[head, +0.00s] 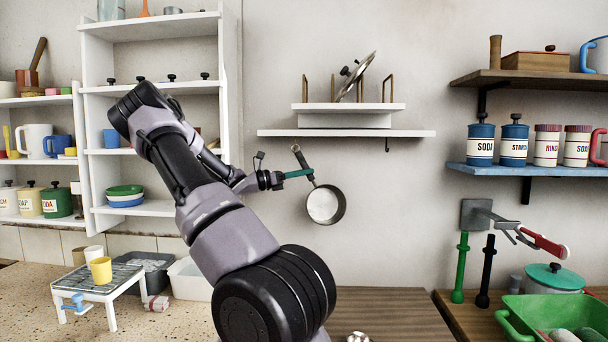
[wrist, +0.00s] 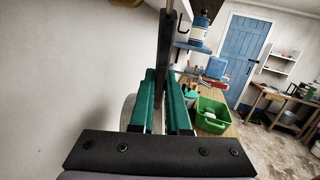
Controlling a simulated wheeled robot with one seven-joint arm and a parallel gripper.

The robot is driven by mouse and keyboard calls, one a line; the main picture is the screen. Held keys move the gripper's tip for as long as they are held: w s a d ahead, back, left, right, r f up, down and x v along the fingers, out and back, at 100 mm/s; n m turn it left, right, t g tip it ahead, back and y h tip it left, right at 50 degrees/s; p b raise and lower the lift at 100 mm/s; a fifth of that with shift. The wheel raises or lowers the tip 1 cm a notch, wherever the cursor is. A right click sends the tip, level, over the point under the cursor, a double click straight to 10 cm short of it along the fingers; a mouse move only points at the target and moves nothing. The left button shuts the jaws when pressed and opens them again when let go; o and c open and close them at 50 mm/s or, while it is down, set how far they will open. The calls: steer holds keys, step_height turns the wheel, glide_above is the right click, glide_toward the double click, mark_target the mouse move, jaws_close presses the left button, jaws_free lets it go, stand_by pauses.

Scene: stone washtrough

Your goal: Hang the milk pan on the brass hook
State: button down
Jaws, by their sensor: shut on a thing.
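The milk pan (head: 325,205) is a small grey pan with a pale inside, hanging in the air in front of the wall, its dark handle slanting up to the left. My gripper (head: 309,172) has green fingers shut on the handle. In the wrist view my gripper (wrist: 164,75) has the dark handle (wrist: 165,45) between its fingers; the pan's bowl is mostly hidden behind them. A small dark hook (head: 387,145) hangs under the wall shelf (head: 280,133), right of and above the pan, apart from it. Its brass colour cannot be made out.
A rack with a leaning glass lid (head: 358,77) stands on the wall shelf above the pan.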

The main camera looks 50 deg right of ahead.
steer(key=shift+w+d+f, duration=0.3)
steer(key=shift+w+d, duration=0.25)
steer(key=shift+d, duration=0.2)
steer(key=shift+w+d+f, duration=0.3)
steer(key=shift+w+d, duration=0.25)
steer(key=shift+d, duration=0.15)
